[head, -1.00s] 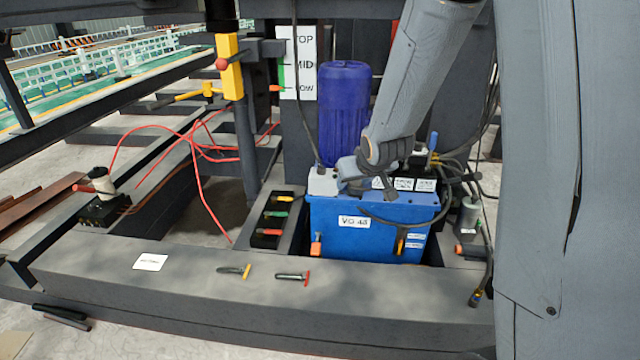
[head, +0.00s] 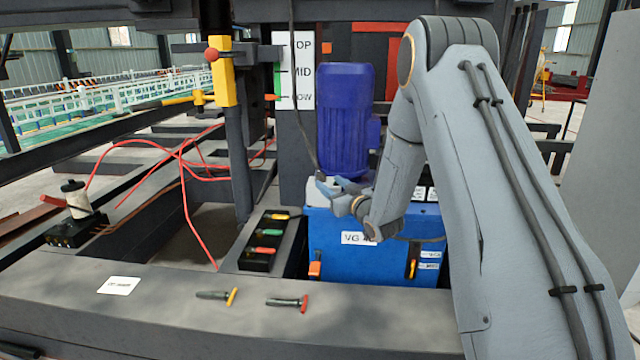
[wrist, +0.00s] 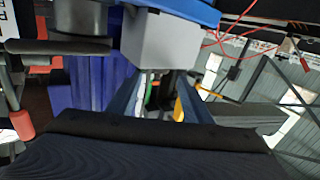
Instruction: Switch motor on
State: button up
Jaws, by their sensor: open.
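The motor (head: 345,120) is a ribbed dark blue cylinder standing on a blue tank (head: 345,265) labelled VG. A light grey box (head: 319,194) sits on the tank's left top corner, beside the motor's foot. My gripper (head: 335,186) is at this box, in front of the motor. In the wrist view the grey box (wrist: 168,50) fills the upper middle, and the motor (wrist: 92,85) shows to its left. My gripper's two fingers (wrist: 158,92) are apart and empty, close to the box. I cannot tell whether they touch it. No switch lever or button is clear.
A tray of coloured valve handles (head: 264,240) stands left of the tank. Two loose handled tools (head: 287,302) lie on the front beam (head: 170,320). Red hoses (head: 187,190) run on the left. A yellow post (head: 222,75) and a level board (head: 294,70) stand behind.

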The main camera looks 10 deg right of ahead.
aim_at(323, 178)
jog(key=b+x, duration=0.2)
jog(key=x, duration=0.5)
jog(key=shift+w+a, duration=0.1)
jog(key=shift+w, duration=0.15)
jog(key=c, duration=1.1)
jog(key=shift+o, duration=0.2)
